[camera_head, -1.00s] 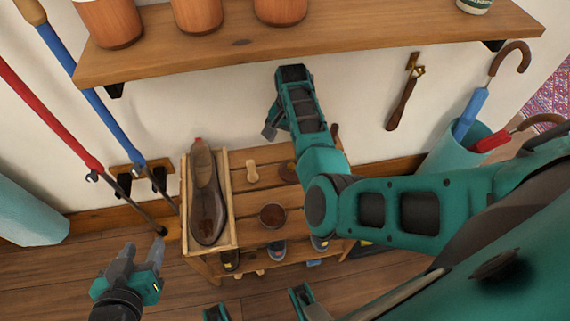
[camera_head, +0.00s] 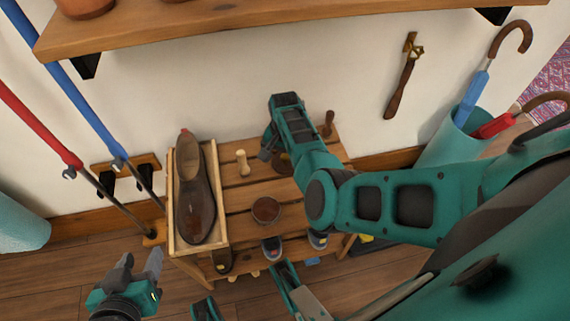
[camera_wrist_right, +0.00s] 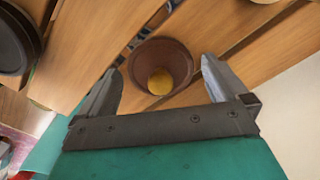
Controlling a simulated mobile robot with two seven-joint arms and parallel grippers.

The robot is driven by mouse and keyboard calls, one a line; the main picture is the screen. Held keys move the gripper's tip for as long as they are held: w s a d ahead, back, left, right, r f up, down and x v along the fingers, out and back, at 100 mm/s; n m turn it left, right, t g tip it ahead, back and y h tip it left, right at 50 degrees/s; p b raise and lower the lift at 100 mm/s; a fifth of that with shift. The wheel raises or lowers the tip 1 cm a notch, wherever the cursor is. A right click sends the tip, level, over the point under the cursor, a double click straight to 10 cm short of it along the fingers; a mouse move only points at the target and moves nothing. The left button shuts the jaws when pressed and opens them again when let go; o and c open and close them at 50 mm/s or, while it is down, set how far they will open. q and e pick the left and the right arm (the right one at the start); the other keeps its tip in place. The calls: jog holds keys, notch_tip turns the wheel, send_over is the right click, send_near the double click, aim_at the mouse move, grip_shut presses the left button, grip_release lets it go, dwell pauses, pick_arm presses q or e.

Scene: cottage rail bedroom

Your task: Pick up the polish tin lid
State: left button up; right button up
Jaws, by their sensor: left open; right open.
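The polish tin lid, a round brown piece with a yellow round patch, lies on the slatted rack top. In the right wrist view the lid (camera_wrist_right: 178,58) sits between the fingertips of my open right gripper (camera_wrist_right: 161,65), with no clear contact. In the head view the lid (camera_head: 283,164) is partly hidden by my right arm, and those fingertips are mostly hidden. The open tin (camera_head: 266,210) with brown content stands nearer the front; its dark rim shows in the right wrist view (camera_wrist_right: 14,42). My left gripper (camera_head: 142,255) is open and empty, left of the rack.
A brown shoe (camera_head: 194,200) lies in a wooden tray (camera_head: 223,228) on the rack's left. A pale wooden peg (camera_head: 242,163) and a dark-handled piece (camera_head: 328,123) stand near the lid. A wall shelf (camera_head: 250,25) overhangs behind. Poles lean at left; an umbrella stand (camera_head: 456,138) is at right.

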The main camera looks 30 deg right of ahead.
jog(key=c, duration=0.9)
jog(key=shift+r, duration=0.15)
